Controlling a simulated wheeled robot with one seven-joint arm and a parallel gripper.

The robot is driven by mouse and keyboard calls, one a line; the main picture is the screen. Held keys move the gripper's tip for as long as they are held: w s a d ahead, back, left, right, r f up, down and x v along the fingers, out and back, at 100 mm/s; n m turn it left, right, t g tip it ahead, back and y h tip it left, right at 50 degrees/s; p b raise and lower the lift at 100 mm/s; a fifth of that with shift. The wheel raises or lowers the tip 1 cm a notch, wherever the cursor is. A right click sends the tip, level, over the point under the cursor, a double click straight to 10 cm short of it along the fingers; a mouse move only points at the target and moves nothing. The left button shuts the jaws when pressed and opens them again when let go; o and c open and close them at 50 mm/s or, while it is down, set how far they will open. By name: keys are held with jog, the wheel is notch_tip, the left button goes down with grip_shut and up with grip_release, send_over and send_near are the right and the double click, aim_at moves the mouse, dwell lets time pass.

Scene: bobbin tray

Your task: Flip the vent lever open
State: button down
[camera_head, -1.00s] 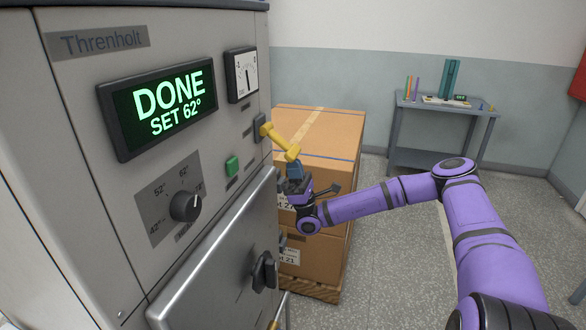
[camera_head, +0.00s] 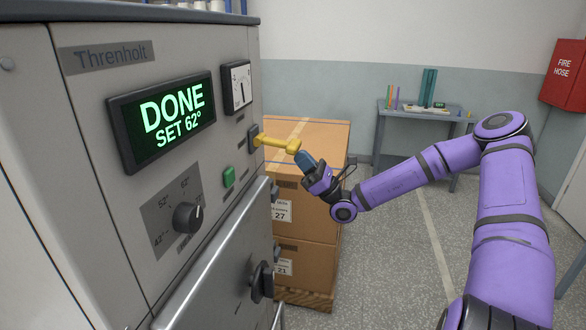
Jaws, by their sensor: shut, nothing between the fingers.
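The yellow vent lever (camera_head: 276,143) sticks out from its dark mount on the right side of the grey machine's front (camera_head: 130,82). It lies close to level, with its knob end pointing right. My gripper (camera_head: 303,158) is shut, with its blue-grey fingertips at the underside of the lever's knob end. It appears to touch the knob, with nothing held between the fingers. The display (camera_head: 165,119) reads "DONE SET 62°".
A green button (camera_head: 229,177), a dial knob (camera_head: 187,217) and a door handle (camera_head: 261,281) sit on the machine's front. Stacked cardboard boxes (camera_head: 312,220) stand behind my gripper. A small table (camera_head: 440,118) stands at the back. Open floor lies to the right.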

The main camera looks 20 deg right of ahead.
jog(key=r, duration=0.1)
jog(key=r+g+h, duration=0.1)
jog(key=r+h, duration=0.1)
jog(key=shift+s+d+g, duration=0.25)
jog(key=shift+g, duration=0.05)
notch_tip(320, 180, up, 7)
jog(key=g+h, duration=0.3)
jog(key=h, duration=0.1)
send_over(299, 144)
jog(key=shift+s+d, duration=0.1)
jog(key=shift+d, duration=0.2)
dwell(0.4)
